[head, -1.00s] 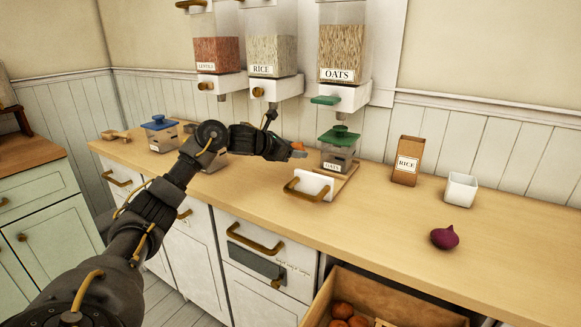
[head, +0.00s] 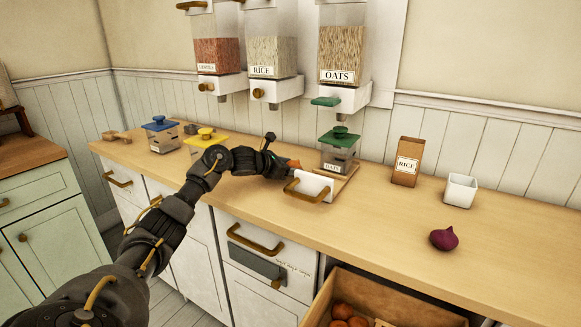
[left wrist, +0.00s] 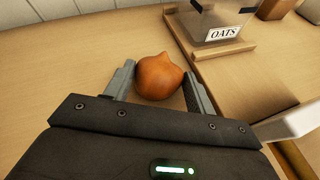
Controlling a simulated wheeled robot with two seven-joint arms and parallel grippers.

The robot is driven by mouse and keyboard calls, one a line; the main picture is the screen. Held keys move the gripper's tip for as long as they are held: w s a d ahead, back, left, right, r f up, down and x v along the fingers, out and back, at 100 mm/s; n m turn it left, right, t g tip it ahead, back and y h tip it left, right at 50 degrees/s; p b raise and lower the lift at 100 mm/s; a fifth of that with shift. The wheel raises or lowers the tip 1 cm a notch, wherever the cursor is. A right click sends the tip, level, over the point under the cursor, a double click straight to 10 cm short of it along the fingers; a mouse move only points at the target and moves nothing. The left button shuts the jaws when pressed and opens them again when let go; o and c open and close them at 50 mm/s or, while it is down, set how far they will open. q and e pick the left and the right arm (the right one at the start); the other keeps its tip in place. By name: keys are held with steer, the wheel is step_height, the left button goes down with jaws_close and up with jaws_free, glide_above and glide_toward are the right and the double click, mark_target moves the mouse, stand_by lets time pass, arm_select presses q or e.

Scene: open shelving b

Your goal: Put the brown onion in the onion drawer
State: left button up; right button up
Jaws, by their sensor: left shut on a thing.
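The brown onion (left wrist: 160,76) sits between the fingers of my left gripper (left wrist: 158,90) in the left wrist view, close over the counter. My left gripper is shut on it. In the head view a small orange part of the onion (head: 294,164) shows at the tip of my left gripper, left of the oats canister. The open drawer (head: 395,298) at the bottom of the head view has wooden walls and holds several brown onions (head: 341,311). My right gripper is not in view.
The green-lidded oats canister (head: 338,150) stands on a wooden base beside the gripper, with a white brass-handled piece (head: 312,187) in front. A red onion (head: 444,239), a rice box (head: 406,161) and a white cup (head: 460,190) stand further right. Dispensers hang above. The counter's front right is clear.

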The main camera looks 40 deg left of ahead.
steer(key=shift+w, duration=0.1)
arm_select(q)
steer(key=shift+f, duration=0.15)
steer(key=o, duration=1.1)
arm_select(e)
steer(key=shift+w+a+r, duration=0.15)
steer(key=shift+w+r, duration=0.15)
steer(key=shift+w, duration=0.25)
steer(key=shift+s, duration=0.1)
